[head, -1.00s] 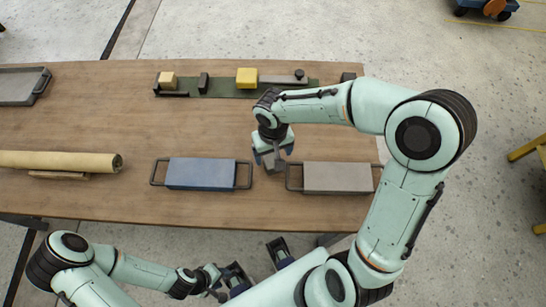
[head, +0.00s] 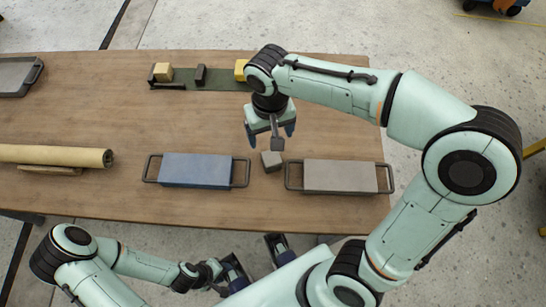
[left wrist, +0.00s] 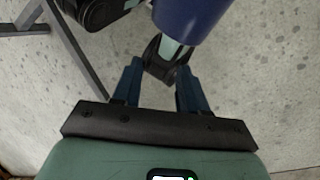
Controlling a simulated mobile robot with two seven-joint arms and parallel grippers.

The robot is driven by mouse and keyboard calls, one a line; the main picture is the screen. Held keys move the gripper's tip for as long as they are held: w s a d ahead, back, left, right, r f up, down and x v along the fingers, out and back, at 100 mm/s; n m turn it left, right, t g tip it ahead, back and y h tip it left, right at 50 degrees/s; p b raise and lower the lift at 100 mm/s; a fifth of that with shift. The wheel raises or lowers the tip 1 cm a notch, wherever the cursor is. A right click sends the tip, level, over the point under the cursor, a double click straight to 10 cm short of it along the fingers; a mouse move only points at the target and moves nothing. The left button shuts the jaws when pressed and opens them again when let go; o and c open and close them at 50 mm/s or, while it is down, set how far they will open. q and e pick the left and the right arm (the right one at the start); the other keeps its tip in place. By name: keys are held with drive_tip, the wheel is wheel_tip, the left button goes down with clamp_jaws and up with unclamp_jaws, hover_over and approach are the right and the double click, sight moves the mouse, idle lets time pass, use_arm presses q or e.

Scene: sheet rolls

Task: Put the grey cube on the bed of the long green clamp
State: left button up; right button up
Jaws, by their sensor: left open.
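The grey cube (head: 271,161) sits on the table between the blue block and the pale grey block. The long green clamp (head: 219,80) lies at the back of the table; my arm hides its right part. My right gripper (head: 270,132) is just behind and above the cube, fingers apart. A dark grey bar with a square end (head: 278,144) shows between its fingers; I cannot tell whether it is attached. My left gripper (left wrist: 158,88) is low in front of the table, open and empty, its blue fingers pointing at my own base over the floor.
A tan roll (head: 55,156) and a grey tray (head: 18,75) are at the left. A yellow block (head: 163,72) and a dark post (head: 200,75) stand on the clamp.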

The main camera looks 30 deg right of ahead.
sight(271, 157)
drive_tip(key=f+b, duration=0.2)
drive_tip(key=f, duration=1.1)
drive_tip(key=shift+s+f+b, duration=0.15)
drive_tip(key=shift+s+b, duration=0.05)
drive_tip(key=shift+b, duration=0.2)
drive_tip(key=c, duration=1.2)
wheel_tip(271, 157, up, 20)
drive_tip(key=p, duration=0.4)
